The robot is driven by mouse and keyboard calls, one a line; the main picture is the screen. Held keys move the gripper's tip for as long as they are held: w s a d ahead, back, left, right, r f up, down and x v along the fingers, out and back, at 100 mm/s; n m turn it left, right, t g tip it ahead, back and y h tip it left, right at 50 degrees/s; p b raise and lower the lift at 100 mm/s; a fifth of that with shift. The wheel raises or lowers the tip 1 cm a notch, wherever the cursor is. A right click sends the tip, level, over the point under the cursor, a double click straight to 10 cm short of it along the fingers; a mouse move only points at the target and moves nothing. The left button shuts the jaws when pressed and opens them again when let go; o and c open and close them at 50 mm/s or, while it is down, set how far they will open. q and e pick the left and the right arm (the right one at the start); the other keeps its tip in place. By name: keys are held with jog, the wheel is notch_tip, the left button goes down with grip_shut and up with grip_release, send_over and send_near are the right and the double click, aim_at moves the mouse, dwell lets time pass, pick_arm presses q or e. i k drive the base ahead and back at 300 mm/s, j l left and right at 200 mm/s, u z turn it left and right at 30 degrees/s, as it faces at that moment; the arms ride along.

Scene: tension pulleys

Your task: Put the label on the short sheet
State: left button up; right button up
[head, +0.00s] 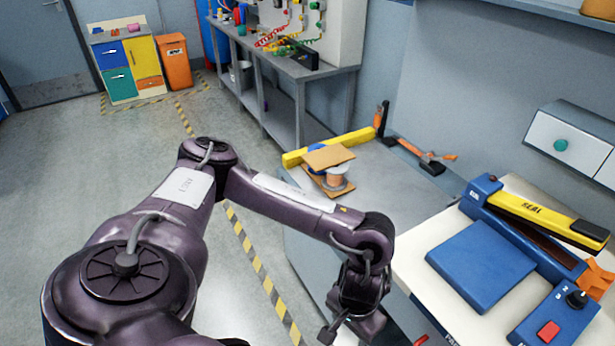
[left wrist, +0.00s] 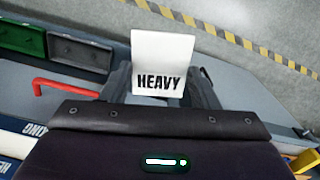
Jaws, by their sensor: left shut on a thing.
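My left gripper (head: 338,328) hangs low at the bottom of the head view, in front of the grey bench. In the left wrist view it is shut on a white label (left wrist: 163,58) with the black word HEAVY, which stands up between the dark fingers. I cannot tell which thing is the short sheet. My right gripper is not in view.
The grey bench (head: 400,190) has a yellow bar (head: 335,146) at its back left and orange-black clamps (head: 420,155). A blue-yellow sealing machine (head: 490,260) stands on a white table at right. A red bent rod (left wrist: 65,87) and a green bin (left wrist: 22,38) lie near my gripper.

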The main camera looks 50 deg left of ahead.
aim_at(329, 156)
jog(key=i+j, duration=0.1)
jog(key=j, duration=0.6)
jog(key=i+j+z, duration=0.1)
jog(key=j, duration=0.65)
jog(key=i+j, duration=0.15)
jog(key=j, duration=0.55)
